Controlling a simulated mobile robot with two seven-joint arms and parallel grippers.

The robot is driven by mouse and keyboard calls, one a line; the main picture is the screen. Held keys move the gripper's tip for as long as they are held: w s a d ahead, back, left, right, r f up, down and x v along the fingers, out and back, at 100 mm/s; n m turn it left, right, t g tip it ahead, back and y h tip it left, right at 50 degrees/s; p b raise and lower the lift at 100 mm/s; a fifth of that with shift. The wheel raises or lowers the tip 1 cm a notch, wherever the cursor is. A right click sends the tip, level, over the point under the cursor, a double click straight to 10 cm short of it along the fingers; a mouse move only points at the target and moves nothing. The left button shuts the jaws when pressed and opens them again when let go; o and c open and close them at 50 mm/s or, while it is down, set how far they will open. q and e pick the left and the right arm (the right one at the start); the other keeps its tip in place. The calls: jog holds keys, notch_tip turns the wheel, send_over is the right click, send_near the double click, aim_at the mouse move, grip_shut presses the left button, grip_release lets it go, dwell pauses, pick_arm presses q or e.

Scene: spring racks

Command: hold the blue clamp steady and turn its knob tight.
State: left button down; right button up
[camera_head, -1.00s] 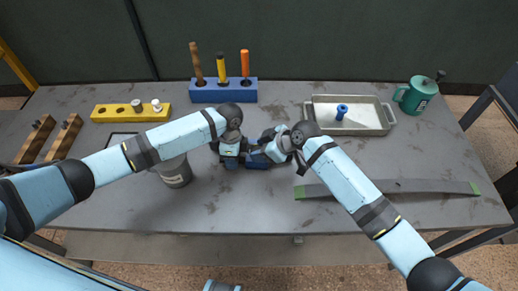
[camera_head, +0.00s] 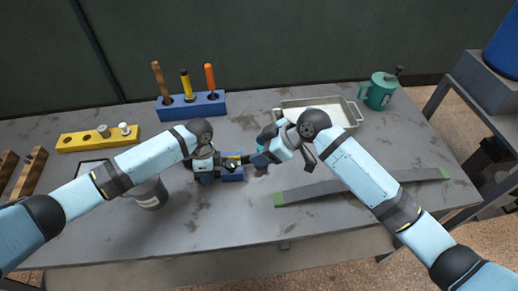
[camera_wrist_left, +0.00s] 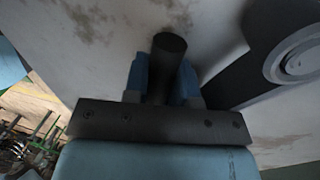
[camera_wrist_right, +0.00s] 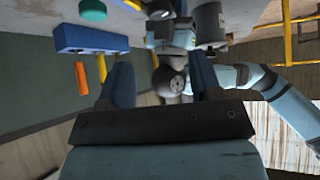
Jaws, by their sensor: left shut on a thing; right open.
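The blue clamp (camera_head: 232,173) sits on the table near the middle in the head view, partly hidden by my left gripper. My left gripper (camera_head: 207,176) is at the clamp's left end. In the left wrist view its fingers are shut on a dark round part (camera_wrist_left: 169,48), which looks like part of the clamp. My right gripper (camera_head: 266,149) is open and empty, just right of the clamp with a gap between them. In the right wrist view its two blue fingers (camera_wrist_right: 160,88) stand apart with nothing between them. I cannot make out the knob clearly.
A blue rack (camera_head: 192,106) with upright tools stands behind. A yellow block (camera_head: 98,138) is at left, with a grey can (camera_head: 150,193) in front. A metal tray (camera_head: 345,109) and green mug (camera_head: 379,92) are back right. A grey strip (camera_head: 325,188) lies under my right arm.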

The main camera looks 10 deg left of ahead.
aim_at(231, 163)
jog(key=w+a+r+n+g+h, duration=0.2)
jog(key=a+n+h, duration=0.2)
jog(key=a+h, duration=0.1)
jog(key=x, duration=1.1)
jog(key=shift+f, duration=0.1)
jog(key=c, duration=0.9)
